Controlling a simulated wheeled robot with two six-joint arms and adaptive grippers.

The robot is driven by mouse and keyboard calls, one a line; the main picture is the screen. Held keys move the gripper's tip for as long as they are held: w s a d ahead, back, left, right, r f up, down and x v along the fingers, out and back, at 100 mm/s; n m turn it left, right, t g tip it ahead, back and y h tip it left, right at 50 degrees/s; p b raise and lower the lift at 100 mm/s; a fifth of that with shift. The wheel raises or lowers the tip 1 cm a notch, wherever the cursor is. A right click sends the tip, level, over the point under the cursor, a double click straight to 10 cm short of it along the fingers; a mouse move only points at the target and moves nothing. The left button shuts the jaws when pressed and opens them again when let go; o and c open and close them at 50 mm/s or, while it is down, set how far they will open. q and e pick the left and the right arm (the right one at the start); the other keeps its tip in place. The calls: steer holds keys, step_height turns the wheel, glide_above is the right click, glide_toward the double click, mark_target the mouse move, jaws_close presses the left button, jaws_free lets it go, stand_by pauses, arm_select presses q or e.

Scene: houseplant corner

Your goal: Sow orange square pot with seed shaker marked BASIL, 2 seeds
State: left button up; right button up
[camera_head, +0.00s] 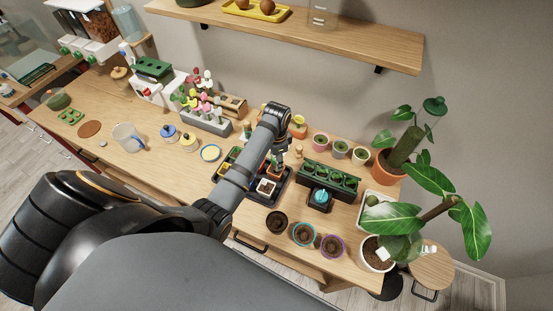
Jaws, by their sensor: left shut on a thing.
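My left gripper (279,157) points down over the back right part of a dark tray (284,191). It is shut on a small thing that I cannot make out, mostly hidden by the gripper. In the tray are small square pots, one of them white-rimmed with dark soil (266,187). A reddish-orange patch shows just below the gripper; I cannot tell whether it is the orange square pot. My forearm covers part of the tray. Jars with a blue lid (168,131) and a yellow lid (188,140) stand further left; no BASIL label is readable. My right gripper is not in view.
A dark green planter box (329,180) stands right of the tray, with several small round pots behind it. Round pots, one teal-rimmed (304,234) and one purple-rimmed (332,246), stand at the front edge. Large plants crowd the right end. A wall shelf (350,38) hangs above.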

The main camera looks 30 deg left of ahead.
arm_select(q)
steer(key=shift+s+f, duration=0.1)
stand_by(1.2)
steer(key=shift+r+p, duration=1.05)
steer(key=shift+r, duration=2.5)
